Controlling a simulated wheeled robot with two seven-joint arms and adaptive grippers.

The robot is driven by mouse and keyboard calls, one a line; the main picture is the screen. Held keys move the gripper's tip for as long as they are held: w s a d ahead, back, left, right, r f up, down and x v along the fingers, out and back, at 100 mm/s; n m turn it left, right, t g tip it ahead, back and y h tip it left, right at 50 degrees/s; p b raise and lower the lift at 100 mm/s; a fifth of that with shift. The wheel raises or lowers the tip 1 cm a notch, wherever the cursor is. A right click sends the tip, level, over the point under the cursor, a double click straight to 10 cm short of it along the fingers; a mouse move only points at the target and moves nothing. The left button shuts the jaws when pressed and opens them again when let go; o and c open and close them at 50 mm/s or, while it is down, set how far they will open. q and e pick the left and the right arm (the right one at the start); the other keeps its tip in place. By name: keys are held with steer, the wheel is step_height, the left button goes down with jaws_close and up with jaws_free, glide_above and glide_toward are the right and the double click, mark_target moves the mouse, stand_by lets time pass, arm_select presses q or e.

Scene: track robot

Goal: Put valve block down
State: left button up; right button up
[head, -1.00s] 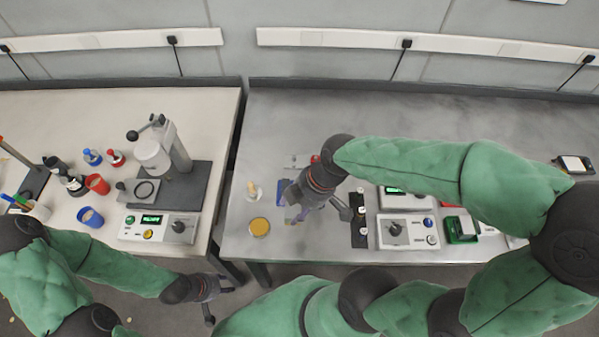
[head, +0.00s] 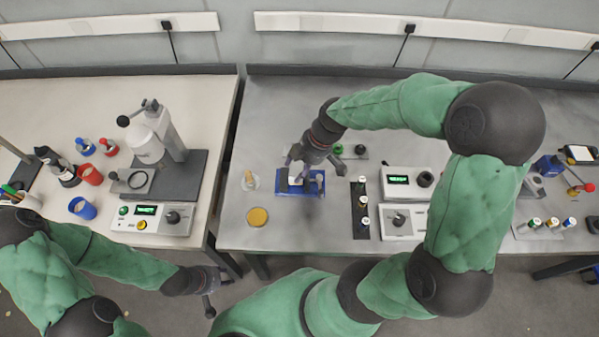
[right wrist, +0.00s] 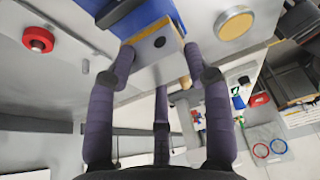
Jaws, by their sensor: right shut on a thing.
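The valve block, a pale metal block with a dark round hole, shows in the right wrist view (right wrist: 158,43) between the fingers of my right gripper (right wrist: 160,75). In the head view, my right gripper (head: 303,170) points down over a blue fixture (head: 312,188) on the grey bench. The blue fixture also shows right beside the block in the right wrist view (right wrist: 125,20). Whether the block rests in it or just above it, I cannot tell. My left gripper (head: 213,290) hangs low in front of the benches, away from the block; its jaws are too small to read.
A press (head: 155,145) is on the left bench.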

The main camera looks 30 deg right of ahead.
mark_target(299, 172)
steer(key=f, duration=0.2)
steer(key=f+b, duration=0.1)
steer(key=f, duration=0.1)
steer(key=shift+w+d, duration=0.25)
steer(key=shift+w, duration=0.1)
steer(key=o, duration=1)
steer(key=shift+f, duration=0.15)
steer(key=o, duration=0.4)
steer(key=shift+o, duration=0.2)
steer(key=shift+r, duration=0.2)
steer(key=p+v, duration=0.2)
steer(key=v, duration=1)
steer(key=shift+p, duration=0.35)
